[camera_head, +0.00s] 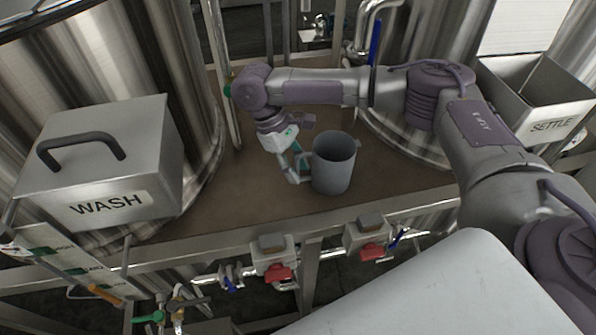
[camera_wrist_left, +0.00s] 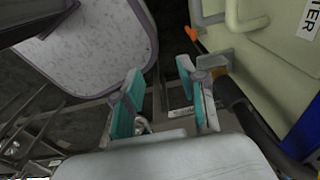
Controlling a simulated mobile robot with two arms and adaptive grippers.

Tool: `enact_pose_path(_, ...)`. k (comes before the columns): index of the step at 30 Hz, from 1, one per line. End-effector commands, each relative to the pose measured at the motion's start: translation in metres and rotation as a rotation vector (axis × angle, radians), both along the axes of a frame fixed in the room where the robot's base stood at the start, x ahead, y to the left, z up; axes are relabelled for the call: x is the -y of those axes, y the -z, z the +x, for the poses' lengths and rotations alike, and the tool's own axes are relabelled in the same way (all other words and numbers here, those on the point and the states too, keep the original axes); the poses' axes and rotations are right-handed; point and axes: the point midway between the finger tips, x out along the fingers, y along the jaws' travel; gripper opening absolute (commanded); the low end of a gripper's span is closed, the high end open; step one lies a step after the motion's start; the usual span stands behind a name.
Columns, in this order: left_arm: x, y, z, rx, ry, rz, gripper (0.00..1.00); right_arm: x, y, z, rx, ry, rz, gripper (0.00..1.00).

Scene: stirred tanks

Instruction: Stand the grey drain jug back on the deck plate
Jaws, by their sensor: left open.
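The grey drain jug (camera_head: 333,166) is upright over the brown deck plate (camera_head: 235,195), near its front edge. I cannot tell whether its base touches the plate. Its open top faces up and a small spout shows at its right rim. My right gripper (camera_head: 297,170) is at the jug's left side, where the handle is. Its fingers overlap the handle, so their gap is hidden. My left gripper (camera_wrist_left: 165,105) shows only in the left wrist view, open with nothing between its teal pads. The jug is not in that view.
A WASH box (camera_head: 100,165) stands left of the jug, and a SETTLE bin (camera_head: 535,100) is at the right. Steel tanks (camera_head: 425,45) rise behind. Valves with red handles (camera_head: 280,273) sit below the deck's front edge. Bare deck lies left of the jug.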

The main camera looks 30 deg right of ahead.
Motion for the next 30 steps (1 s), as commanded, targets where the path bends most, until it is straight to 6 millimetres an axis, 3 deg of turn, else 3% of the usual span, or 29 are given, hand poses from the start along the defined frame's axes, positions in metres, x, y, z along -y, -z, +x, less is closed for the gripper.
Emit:
enact_pose_path(8,0.0,0.025,-0.001,-0.001,0.001,0.0,0.41,-0.016,-0.051,0.021,0.004,0.001,0.003,0.36)
enact_pose_path(10,0.0,0.022,-0.001,-0.001,0.001,0.0,0.41,-0.019,-0.069,0.025,0.006,-0.001,-0.001,0.36)
enact_pose_path(15,0.0,0.022,-0.001,-0.001,0.001,-0.001,0.41,-0.024,-0.09,0.033,0.003,0.0,-0.001,0.36)
enact_pose_path(30,0.001,0.022,-0.001,0.0,0.002,-0.001,0.41,-0.027,-0.098,0.035,0.0,0.0,0.0,0.36)
